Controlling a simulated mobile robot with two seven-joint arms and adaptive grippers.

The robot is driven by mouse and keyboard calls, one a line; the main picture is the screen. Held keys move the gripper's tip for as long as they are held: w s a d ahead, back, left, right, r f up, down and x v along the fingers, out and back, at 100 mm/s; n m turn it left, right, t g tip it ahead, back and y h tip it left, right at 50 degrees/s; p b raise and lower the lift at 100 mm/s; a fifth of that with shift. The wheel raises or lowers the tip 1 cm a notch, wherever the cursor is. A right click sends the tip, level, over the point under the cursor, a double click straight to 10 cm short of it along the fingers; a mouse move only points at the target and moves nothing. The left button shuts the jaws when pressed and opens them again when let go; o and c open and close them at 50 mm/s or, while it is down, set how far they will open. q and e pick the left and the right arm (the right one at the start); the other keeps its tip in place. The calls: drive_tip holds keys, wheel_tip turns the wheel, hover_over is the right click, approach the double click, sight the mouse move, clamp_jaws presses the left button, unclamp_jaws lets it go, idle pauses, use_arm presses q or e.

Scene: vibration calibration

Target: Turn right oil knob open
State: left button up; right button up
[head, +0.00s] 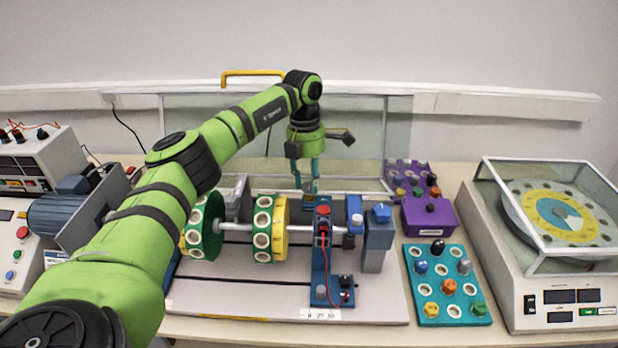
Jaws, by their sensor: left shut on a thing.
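My left gripper (308,184) points down behind the shaft of the test rig, just left of and beyond the blue right bearing stand (319,262). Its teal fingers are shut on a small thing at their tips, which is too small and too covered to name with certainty. A red knob (323,210) sits on top of the right bearing stand, slightly nearer than the fingertips. I cannot tell which part is the right oil knob. My right gripper is not in view.
The shaft (300,229) carries a green disc (209,228) and a yellow-green disc (280,228). A clear panel (365,135) stands behind. A teal tray (460,310) of coloured knobs, a purple block (430,216) and a balancing machine (545,290) stand right. A motor (62,212) stands left.

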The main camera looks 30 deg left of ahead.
use_arm(q)
drive_tip(key=shift+s+f, duration=0.15)
drive_tip(key=shift+f, duration=0.1)
drive_tip(key=o, duration=1.1)
drive_tip(key=shift+o, duration=0.2)
drive_tip(key=shift+r, duration=0.1)
drive_tip(key=shift+r, duration=0.6)
wheel_tip(320, 180, up, 11)
drive_tip(key=a, duration=0.1)
drive_tip(key=shift+w, duration=0.3)
